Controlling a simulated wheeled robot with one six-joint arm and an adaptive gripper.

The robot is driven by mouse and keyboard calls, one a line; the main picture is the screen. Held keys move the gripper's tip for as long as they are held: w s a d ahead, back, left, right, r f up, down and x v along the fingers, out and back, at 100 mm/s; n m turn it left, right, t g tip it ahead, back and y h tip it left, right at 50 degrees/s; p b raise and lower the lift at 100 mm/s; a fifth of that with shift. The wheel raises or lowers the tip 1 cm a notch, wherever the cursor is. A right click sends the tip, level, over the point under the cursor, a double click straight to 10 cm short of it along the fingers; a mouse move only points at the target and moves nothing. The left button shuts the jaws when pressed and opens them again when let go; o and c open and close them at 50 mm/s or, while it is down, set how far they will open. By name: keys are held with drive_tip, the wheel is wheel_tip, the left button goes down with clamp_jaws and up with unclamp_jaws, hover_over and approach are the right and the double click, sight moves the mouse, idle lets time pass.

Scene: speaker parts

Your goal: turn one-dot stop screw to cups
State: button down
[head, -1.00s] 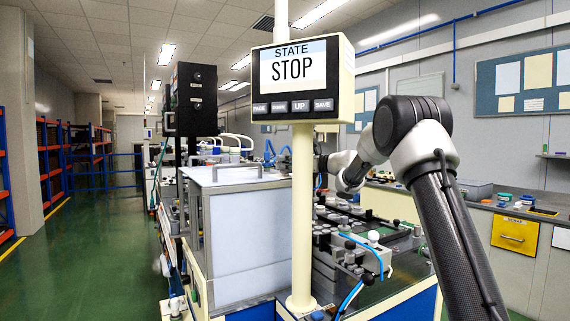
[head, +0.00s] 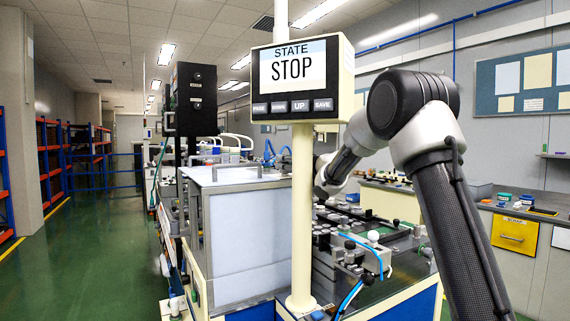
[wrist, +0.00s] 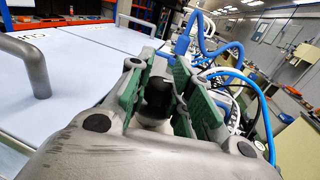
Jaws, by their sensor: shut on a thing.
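My gripper (wrist: 168,80) is seen in the wrist view, its two green-padded fingers closed around a dark round knob (wrist: 156,98). The knob sits low between the pads beside the edge of a pale flat cover. No dot marking can be seen on it, so I cannot tell whether it is the one-dot stop screw. Dark, partly cut-off lettering (wrist: 22,36) shows upside down on the cover at the far left; it may read "CUPS". In the head view my gripper is hidden behind the cream post and the machine.
The pale cover (wrist: 78,75) has a grey bar handle (wrist: 36,62) at left. Blue hoses (wrist: 245,78) curve close on the right. In the head view, a display (head: 300,78) reading "STATE STOP" stands on a cream post (head: 302,220) before the machine. Green floor is clear at left.

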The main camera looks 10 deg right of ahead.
drive_tip(key=c, duration=1.3)
unclamp_jaws()
drive_tip(key=shift+o, duration=0.2)
drive_tip(key=v, duration=1.2)
